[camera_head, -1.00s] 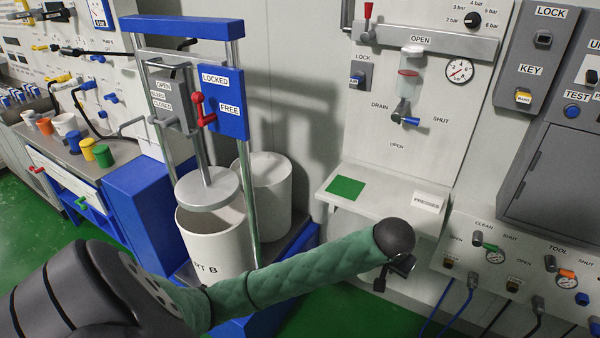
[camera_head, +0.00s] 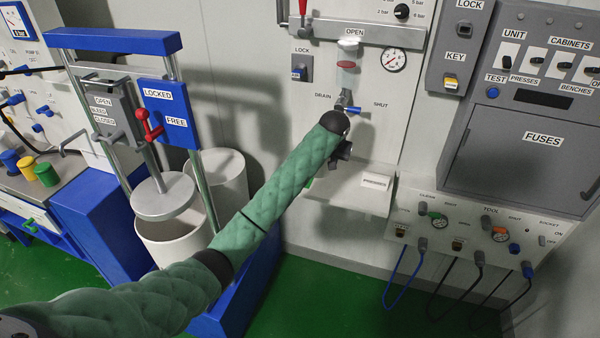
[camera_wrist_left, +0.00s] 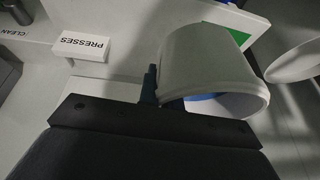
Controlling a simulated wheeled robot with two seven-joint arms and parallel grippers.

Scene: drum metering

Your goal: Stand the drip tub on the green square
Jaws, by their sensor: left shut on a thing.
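My left gripper (camera_wrist_left: 158,88) is shut on the wall of the drip tub (camera_wrist_left: 212,62), a pale tub that fills the upper right of the left wrist view. One dark finger shows beside the tub; the other is mostly hidden. The green square (camera_wrist_left: 239,36) lies on the shelf (camera_wrist_left: 120,75) and shows just past the tub, partly covered by it in that view. I cannot tell whether the tub touches the shelf. In the head view, my left arm reaches to the shelf and hides the tub; only a sliver of the green square shows. My right gripper is not in view.
The PRESSES block (camera_head: 375,181) stands on the shelf to the right of my left arm. Above is the drain valve with a blue handle (camera_head: 352,109). A press with a blue frame (camera_head: 115,41) and large pale drums stands to the left.

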